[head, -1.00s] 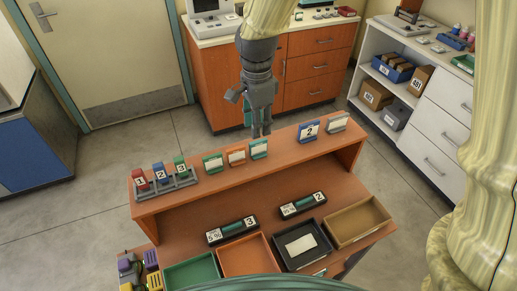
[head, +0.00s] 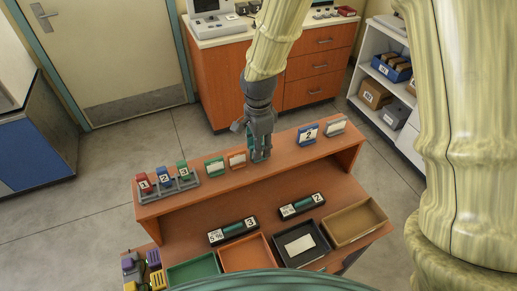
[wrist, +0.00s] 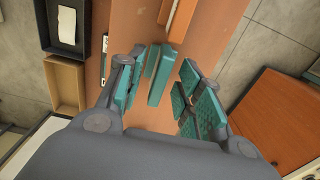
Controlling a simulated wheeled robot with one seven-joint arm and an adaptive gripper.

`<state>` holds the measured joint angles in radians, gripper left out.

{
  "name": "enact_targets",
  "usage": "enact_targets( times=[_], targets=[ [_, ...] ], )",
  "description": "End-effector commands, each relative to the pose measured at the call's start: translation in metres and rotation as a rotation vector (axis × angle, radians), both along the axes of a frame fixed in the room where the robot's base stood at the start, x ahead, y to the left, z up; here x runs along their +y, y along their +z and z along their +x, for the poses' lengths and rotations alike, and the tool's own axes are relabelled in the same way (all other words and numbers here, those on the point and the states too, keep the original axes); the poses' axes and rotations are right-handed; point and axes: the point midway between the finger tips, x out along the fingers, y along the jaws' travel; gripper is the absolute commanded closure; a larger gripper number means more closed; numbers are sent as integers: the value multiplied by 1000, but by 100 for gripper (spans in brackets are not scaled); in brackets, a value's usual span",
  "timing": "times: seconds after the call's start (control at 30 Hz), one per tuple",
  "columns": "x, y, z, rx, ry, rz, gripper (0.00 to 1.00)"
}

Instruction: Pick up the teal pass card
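The teal pass card (wrist: 160,77) stands on edge on the top shelf of the orange-brown desk. In the wrist view it lies between my gripper's two fingers (wrist: 162,92), with a gap visible on the right side; contact on the left is unclear. My gripper is open, with teal textured pads. In the head view my gripper (head: 260,156) points down at the shelf top, just right of the orange card, and mostly hides the teal card.
An orange card (head: 237,160) and a green card (head: 214,167) stand left of my gripper. A blue card marked 2 (head: 308,134) and a pale card (head: 336,125) stand right. A rack (head: 169,189) holds numbered red, blue and green items. Trays, including a brown one (head: 381,231), lie below.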

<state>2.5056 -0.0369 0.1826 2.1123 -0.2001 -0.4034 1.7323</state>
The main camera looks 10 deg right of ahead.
Motion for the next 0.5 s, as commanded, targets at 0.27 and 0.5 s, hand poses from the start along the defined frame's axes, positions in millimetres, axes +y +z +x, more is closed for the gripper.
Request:
enact_targets(
  times=[0.27,0.5],
  targets=[
    [0,-18,0,0,0,0,64],
    [0,-19,0,0,1,-1,64]
  ],
)
